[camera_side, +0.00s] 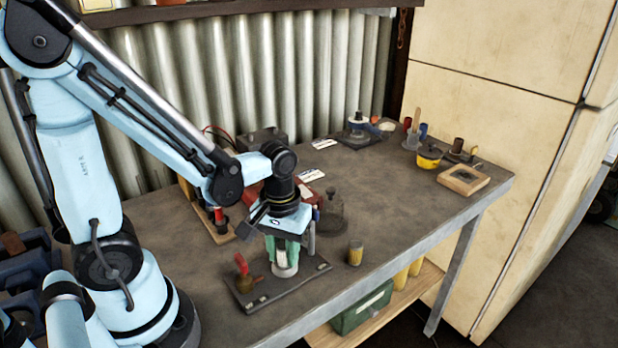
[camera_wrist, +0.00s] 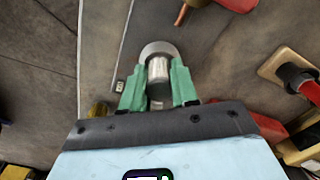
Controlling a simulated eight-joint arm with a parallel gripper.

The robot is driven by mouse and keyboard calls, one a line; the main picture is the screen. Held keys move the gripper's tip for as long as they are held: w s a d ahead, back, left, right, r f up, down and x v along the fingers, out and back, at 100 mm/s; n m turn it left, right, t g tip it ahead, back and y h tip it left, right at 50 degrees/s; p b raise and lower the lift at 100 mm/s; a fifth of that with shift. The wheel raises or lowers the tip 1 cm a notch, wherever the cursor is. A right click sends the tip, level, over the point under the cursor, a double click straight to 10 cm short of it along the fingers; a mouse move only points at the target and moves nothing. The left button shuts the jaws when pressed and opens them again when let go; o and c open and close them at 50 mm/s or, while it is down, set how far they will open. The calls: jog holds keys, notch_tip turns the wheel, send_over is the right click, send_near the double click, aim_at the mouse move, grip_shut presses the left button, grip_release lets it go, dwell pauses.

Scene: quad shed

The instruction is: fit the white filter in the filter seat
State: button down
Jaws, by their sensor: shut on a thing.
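My gripper (camera_side: 285,253) points down over a dark base plate (camera_side: 308,278) near the front of the bench. Its green fingers are shut on the white filter, a pale cylinder that shows between them in the wrist view (camera_wrist: 158,69). A pale round seat (camera_side: 285,270) stands on the plate just below the fingertips. In the wrist view its grey-white rim (camera_wrist: 157,47) shows around the filter's far end. The filter looks in line with the seat, but I cannot tell how deep it sits. The fingers hide most of the filter in the side view.
A red-handled brass valve (camera_side: 244,270) stands on the plate to the left of the seat. A small yellow cylinder (camera_side: 355,253) stands to the right.

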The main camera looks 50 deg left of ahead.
jog(key=shift+f, duration=0.25)
dwell(0.5)
jog(key=shift+c, duration=1.9)
grip_release()
jog(key=shift+r, duration=0.1)
jog(key=shift+r, duration=3.4)
